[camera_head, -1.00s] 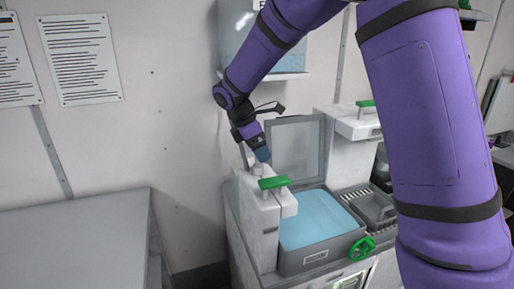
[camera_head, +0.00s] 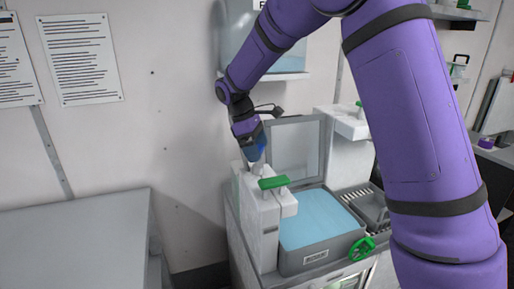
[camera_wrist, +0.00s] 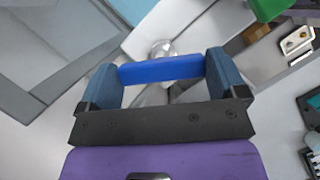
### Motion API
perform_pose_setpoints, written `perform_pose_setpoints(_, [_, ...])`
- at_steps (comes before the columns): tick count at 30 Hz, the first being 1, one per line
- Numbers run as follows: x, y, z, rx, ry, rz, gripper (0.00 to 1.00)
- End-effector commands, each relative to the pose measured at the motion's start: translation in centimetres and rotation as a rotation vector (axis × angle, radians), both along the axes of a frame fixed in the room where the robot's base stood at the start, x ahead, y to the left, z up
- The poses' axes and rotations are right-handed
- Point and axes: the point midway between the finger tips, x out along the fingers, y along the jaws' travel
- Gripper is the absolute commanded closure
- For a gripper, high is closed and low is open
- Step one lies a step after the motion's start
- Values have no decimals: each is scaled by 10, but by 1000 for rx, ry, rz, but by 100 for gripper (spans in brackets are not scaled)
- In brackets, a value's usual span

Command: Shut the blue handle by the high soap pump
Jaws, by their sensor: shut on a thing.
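The blue handle (camera_wrist: 162,69) lies as a flat bar across the space between my two finger pads in the wrist view. A round metal fitting (camera_wrist: 163,48) sits just behind it. My gripper (camera_wrist: 164,78) is shut on the handle. In the head view my gripper (camera_head: 255,155) is at the top back of the near white soap pump (camera_head: 258,225), where only a bit of the blue handle (camera_head: 261,147) shows. The rest of the handle is hidden there by my gripper.
A green handle (camera_head: 274,182) sits on the front of the same pump, close to my gripper. A basin with a light-blue surface (camera_head: 315,220) and a raised lid (camera_head: 297,150) stand to the right. A grey table (camera_head: 75,240) is at the left, and the wall is close behind.

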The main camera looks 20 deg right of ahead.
Motion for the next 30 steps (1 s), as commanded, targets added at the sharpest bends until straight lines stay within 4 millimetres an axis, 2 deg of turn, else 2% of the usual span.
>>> perform_pose_setpoints(21, [2, -2, 1, 2, -3, -671, 33])
perform_pose_setpoints(30, [2, -3, 1, 2, -4, -876, 33])
